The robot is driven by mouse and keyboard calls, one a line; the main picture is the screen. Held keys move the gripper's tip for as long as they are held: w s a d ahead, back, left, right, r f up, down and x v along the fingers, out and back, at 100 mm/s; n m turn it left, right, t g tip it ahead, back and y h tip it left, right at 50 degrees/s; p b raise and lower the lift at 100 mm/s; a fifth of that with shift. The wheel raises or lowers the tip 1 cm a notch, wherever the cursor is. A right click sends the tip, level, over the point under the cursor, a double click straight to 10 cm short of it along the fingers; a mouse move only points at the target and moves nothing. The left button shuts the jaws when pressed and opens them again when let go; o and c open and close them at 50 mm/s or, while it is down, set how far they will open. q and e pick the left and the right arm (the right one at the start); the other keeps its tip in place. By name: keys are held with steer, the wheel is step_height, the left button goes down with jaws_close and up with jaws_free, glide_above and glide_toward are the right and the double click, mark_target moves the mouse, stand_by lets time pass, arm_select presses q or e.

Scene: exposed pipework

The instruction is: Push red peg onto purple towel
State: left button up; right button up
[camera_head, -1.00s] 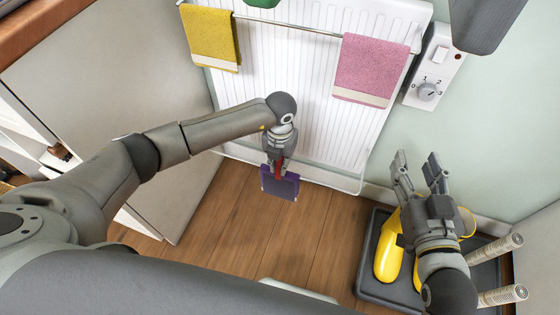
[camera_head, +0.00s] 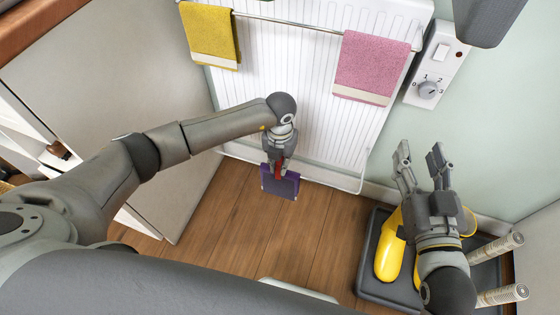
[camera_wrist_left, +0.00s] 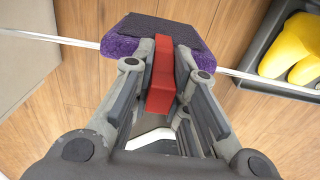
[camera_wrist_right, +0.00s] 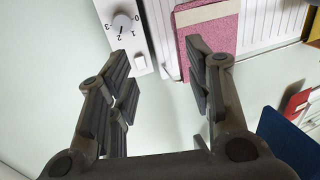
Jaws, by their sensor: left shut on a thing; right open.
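My left gripper (camera_head: 278,163) is shut on the red peg (camera_wrist_left: 161,75), which stands out between its fingers in the left wrist view. The purple towel (camera_head: 280,187) hangs low in front of the radiator, and in the left wrist view it lies over a thin pale rail (camera_wrist_left: 122,40). The peg's far end overlaps the towel's near edge in that view; I cannot tell whether it grips the cloth. In the head view the peg (camera_head: 278,170) sits just above the towel. My right gripper (camera_head: 420,152) is open and empty near the wall at right.
A white radiator (camera_head: 300,75) carries a yellow towel (camera_head: 210,32) and a pink towel (camera_head: 368,65) on its upper rail. A switch panel (camera_head: 433,65) is on the wall. Yellow boots (camera_head: 388,255) stand on a grey tray (camera_head: 372,290). The wooden floor (camera_head: 230,225) is clear.

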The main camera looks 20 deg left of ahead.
arm_select(q)
steer(key=shift+f+b, duration=0.3)
steer(key=shift+f, duration=0.15)
arm_select(e)
steer(key=shift+a+r+t+y, duration=0.15)
steer(key=shift+r+t+y, duration=0.4)
steer(key=shift+r, duration=0.7)
arm_select(q)
steer(key=o, duration=0.8)
steer(key=shift+o, duration=0.2)
steer(key=shift+r, duration=0.15)
arm_select(e)
steer(key=shift+h, duration=0.25)
